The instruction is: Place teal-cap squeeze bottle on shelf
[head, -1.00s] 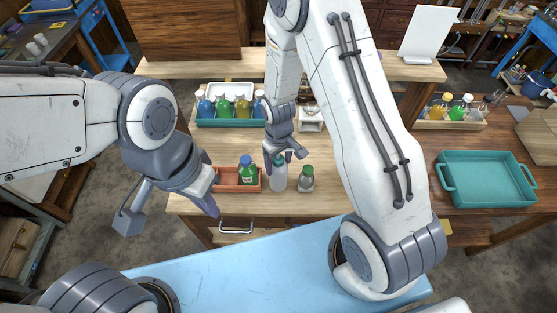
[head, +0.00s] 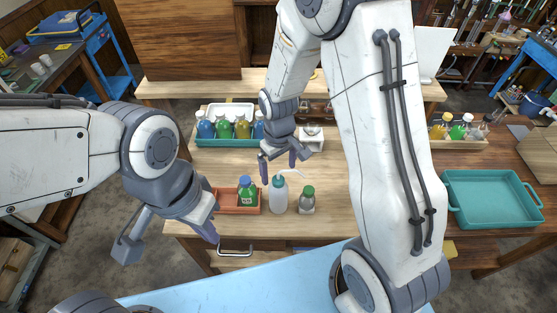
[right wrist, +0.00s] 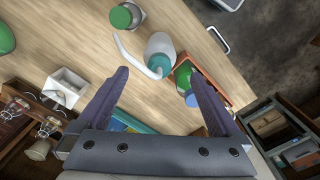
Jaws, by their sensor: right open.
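The squeeze bottle (head: 279,197) is whitish with a teal cap and a bent white nozzle. It stands upright on the wooden table near the front edge. In the right wrist view the bottle (right wrist: 160,46) is just beyond my fingertips. My right gripper (head: 278,166) is open and empty, behind and above the bottle, apart from it. In the right wrist view my right gripper (right wrist: 158,78) shows its fingers spread with nothing between. My left gripper (head: 170,240) is open and empty at the left, off the table's front edge. A raised wooden shelf (head: 185,88) runs along the back.
A green-capped bottle (head: 308,200) stands just right of the squeeze bottle. An orange tray (head: 226,206) with a blue-capped green bottle (head: 247,190) is at its left. Behind is a teal rack (head: 215,143) of bottles. A teal tray (head: 485,220) lies far right.

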